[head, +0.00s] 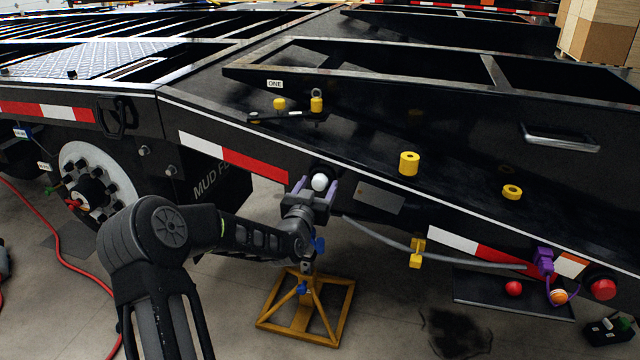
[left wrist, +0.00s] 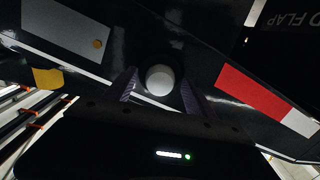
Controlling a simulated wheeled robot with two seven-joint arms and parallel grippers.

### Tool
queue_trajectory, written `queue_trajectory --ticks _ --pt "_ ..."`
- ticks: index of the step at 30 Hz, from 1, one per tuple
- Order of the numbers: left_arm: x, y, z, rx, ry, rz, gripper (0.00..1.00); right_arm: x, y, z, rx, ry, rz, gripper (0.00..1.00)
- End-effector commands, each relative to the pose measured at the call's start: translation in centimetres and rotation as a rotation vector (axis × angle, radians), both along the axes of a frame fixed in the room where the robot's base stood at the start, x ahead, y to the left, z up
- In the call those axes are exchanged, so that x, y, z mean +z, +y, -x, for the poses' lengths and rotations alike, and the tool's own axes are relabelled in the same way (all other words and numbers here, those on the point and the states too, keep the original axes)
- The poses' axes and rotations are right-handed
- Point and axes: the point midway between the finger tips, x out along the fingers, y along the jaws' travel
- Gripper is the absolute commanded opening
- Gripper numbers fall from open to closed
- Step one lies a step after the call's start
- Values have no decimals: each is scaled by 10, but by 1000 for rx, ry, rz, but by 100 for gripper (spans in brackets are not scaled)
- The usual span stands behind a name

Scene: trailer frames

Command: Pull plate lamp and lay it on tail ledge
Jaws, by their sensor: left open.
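The plate lamp, a small white round lamp (head: 319,182), sits on the black rear face of the trailer, left of a blank dark grey plate (head: 379,197). My left gripper (head: 317,188) is open, with its two purple fingers on either side of the lamp. In the left wrist view the lamp (left wrist: 160,80) shows between the open fingertips (left wrist: 160,90); I cannot tell whether they touch it. The black tail surface (head: 455,190) lies above and right of the lamp and carries yellow cylinders (head: 409,163). My right gripper is not in view.
A grey cable (head: 385,238) with a yellow clip (head: 416,252) runs right to a purple connector (head: 544,261). A low black shelf (head: 480,295) holds a red ball (head: 513,289). A yellow stand (head: 305,305) is on the floor below my gripper. A red hose (head: 60,255) lies left.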

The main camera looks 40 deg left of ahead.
Motion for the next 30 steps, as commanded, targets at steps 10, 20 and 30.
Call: queue_trajectory --ticks 10,20,30 --pt "-1 0 0 0 0 -1 64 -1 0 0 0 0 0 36" --pt "0 0 0 0 0 -1 64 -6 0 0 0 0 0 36" --pt "0 0 0 0 0 0 64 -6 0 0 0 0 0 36"
